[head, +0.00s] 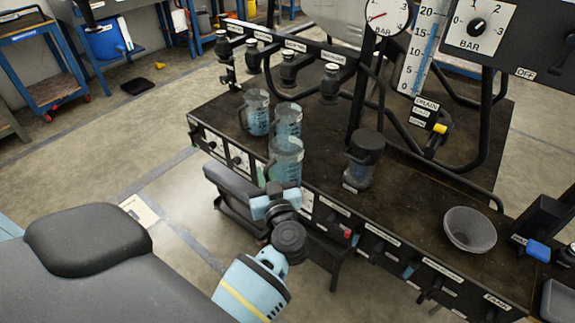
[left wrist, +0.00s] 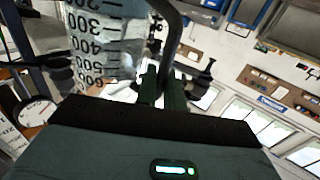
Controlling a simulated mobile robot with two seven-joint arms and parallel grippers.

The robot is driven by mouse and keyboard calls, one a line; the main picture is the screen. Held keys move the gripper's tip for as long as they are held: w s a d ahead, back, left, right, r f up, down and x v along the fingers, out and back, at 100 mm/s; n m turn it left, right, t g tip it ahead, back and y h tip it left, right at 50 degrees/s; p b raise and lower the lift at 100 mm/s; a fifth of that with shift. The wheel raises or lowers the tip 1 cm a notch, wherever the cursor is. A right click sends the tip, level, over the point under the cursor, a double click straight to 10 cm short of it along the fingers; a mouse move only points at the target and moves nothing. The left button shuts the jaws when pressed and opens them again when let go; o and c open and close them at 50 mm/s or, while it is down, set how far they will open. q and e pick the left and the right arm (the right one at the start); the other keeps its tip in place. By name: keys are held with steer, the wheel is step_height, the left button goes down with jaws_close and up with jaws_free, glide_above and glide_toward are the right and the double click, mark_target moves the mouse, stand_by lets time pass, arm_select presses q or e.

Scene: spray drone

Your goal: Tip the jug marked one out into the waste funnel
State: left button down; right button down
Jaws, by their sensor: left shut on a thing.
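My left gripper (head: 275,192) is shut on the nearest clear measuring jug (head: 287,160), at the front edge of the dark bench top. In the left wrist view the jug (left wrist: 105,45) shows printed graduations, and its dark handle (left wrist: 168,60) runs down between the fingers. I cannot tell whether its base touches the bench. Two more clear jugs stand behind it, a middle one (head: 288,120) and a far one (head: 257,112). Blue tints show in the jugs. I cannot read their number marks. A grey funnel (head: 470,230) sits at the right of the bench. My right gripper is not in view.
A dark-lidded container (head: 363,160) stands between the jugs and the funnel. Black pipes and a gauge (head: 385,14) rise behind it. Some bare bench top (head: 415,190) lies left of the funnel.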

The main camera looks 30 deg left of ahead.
mark_target(265, 168)
arm_select(q)
step_height(265, 168, up, 5)
steer(key=m+t+h, duration=0.2)
steer(key=shift+r+t, duration=0.1)
steer(key=shift+t, duration=0.2)
steer(key=s+d+r+m+t+h, duration=0.2)
steer(key=s+d+m+h, duration=0.2)
steer(key=d+h, duration=0.2)
steer(key=s+d+r+m+t+h, duration=0.2)
steer(key=s+d+r+m+h, duration=0.1)
steer(key=d+h, duration=0.3)
steer(key=shift+s+r+m, duration=0.25)
steer(key=shift+s+m, duration=0.15)
steer(key=shift+m, duration=0.3)
steer(key=shift+d, duration=0.1)
